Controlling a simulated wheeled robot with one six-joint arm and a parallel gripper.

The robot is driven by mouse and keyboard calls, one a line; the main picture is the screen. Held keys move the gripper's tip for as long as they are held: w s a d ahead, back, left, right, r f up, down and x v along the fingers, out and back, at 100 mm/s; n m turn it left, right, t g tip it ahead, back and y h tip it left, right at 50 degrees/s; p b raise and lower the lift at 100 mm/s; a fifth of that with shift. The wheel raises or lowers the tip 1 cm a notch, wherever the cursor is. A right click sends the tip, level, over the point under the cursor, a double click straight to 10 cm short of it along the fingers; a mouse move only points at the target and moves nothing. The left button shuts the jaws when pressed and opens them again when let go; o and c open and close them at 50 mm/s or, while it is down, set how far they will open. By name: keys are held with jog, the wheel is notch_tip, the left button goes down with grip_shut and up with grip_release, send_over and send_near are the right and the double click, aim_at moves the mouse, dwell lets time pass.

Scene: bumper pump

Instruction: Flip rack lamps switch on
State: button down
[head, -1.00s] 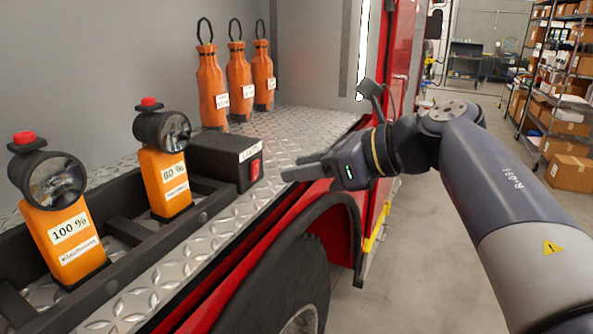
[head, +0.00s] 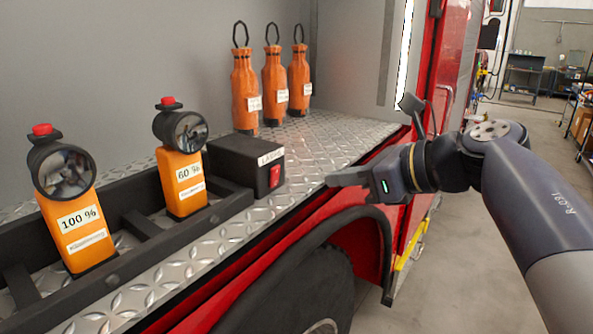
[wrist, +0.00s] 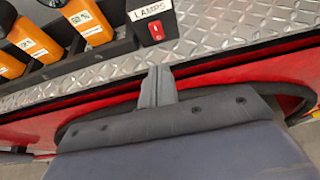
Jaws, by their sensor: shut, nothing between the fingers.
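The lamps switch is a red rocker (head: 275,176) on the end face of a black box (head: 236,163) labelled "LAMPS", on the diamond-plate deck. The rocker also shows in the wrist view (wrist: 156,30), below the white label. My gripper (head: 332,181) is shut and empty, its fingertips pointing left toward the rocker with a gap between. In the wrist view the closed fingers (wrist: 158,72) reach to the deck's edge, just below the switch in the picture. Whether the rocker is on or off cannot be told.
Several orange bottles (head: 272,80) stand behind. A black wheel arch (head: 340,225) lies below the deck edge.

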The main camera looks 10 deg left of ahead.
aim_at(277, 172)
jog(key=x, duration=0.7)
jog(key=shift+a+p, duration=0.1)
jog(key=shift+p, duration=0.25)
jog(key=shift+w+a+r+p, duration=0.25)
jog(key=shift+w+a, duration=0.1)
jog(key=shift+a, duration=0.45)
jog(key=shift+w+a+r+p, duration=0.1)
jog(key=shift+w+a+p, duration=0.2)
jog(key=shift+a, duration=0.5)
jog(key=shift+r, duration=0.1)
jog(key=p, duration=0.3)
jog(key=shift+w+a+r+h, duration=0.15)
jog(key=shift+a+r+h, duration=0.05)
jog(key=shift+r+h, duration=0.15)
jog(key=shift+f, duration=0.35)
jog(key=shift+r, duration=0.15)
